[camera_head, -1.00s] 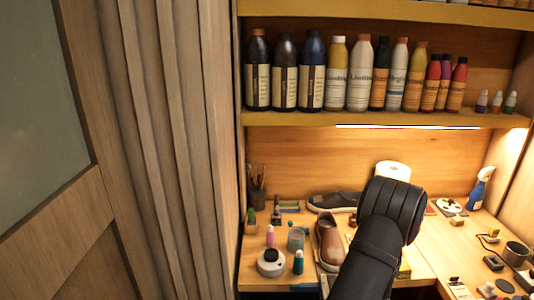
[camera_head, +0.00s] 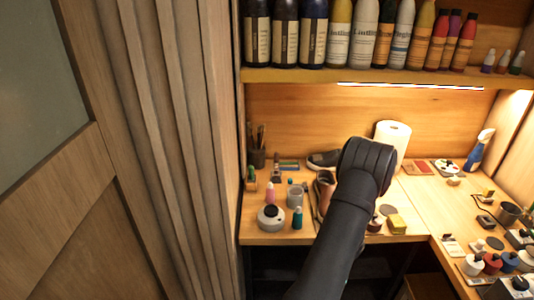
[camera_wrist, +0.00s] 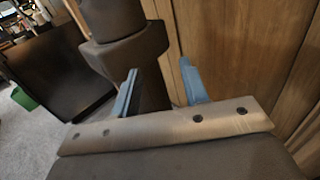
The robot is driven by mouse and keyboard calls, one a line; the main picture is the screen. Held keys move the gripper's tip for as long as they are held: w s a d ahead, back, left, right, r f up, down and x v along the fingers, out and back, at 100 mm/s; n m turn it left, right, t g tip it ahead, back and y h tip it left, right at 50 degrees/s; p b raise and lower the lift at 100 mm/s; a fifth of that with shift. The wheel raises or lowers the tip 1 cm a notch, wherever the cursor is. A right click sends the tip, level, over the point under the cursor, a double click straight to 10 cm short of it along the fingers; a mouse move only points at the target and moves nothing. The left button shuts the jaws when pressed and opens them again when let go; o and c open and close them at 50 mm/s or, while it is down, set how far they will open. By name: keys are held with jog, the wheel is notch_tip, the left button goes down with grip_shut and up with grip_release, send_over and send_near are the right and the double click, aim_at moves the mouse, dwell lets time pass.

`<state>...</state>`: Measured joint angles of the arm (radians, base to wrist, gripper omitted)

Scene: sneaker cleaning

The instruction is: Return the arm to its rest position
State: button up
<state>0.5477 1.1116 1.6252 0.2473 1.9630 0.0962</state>
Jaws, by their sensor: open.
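My arm (camera_head: 338,225) rises from the bottom of the head view, dark and bent, in front of the bench. My gripper's fingers are hidden in that view. In the wrist view my gripper (camera_wrist: 158,68) shows two blue fingers set well apart, with nothing held between them. A dark grey rounded part, likely my own body, stands behind and between the fingers. The gripper is pointed away from the bench items, towards wood panelling (camera_wrist: 225,50) at the right.
The bench (camera_head: 430,205) carries a brown shoe (camera_head: 325,183) partly behind my arm, a paper roll (camera_head: 392,142), a spray bottle (camera_head: 480,148) and small bottles. A bottle shelf (camera_head: 290,76) hangs above. A curtain (camera_head: 165,150) stands left. A green bin (camera_wrist: 24,98) is on the floor.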

jog(key=shift+s+d+f+n+g+h, duration=0.1)
jog(key=shift+s+d+n+g+h, duration=0.4)
jog(key=shift+d+n+g+h, duration=0.4)
jog(key=shift+s+d+f+n+g+h, duration=0.1)
jog(key=shift+s+d+n+g+h, duration=0.5)
jog(key=shift+h, duration=0.6)
jog(key=shift+w+a, duration=0.15)
jog(key=shift+a, duration=0.05)
jog(key=w+a+r+m+t+y, duration=0.2)
jog(key=w+a+m+t+y, duration=0.3)
jog(key=w+m+t+y, duration=0.4)
jog(key=shift+r+m+t, duration=0.4)
jog(key=shift+t, duration=1.2)
jog(key=shift+s+a, duration=0.1)
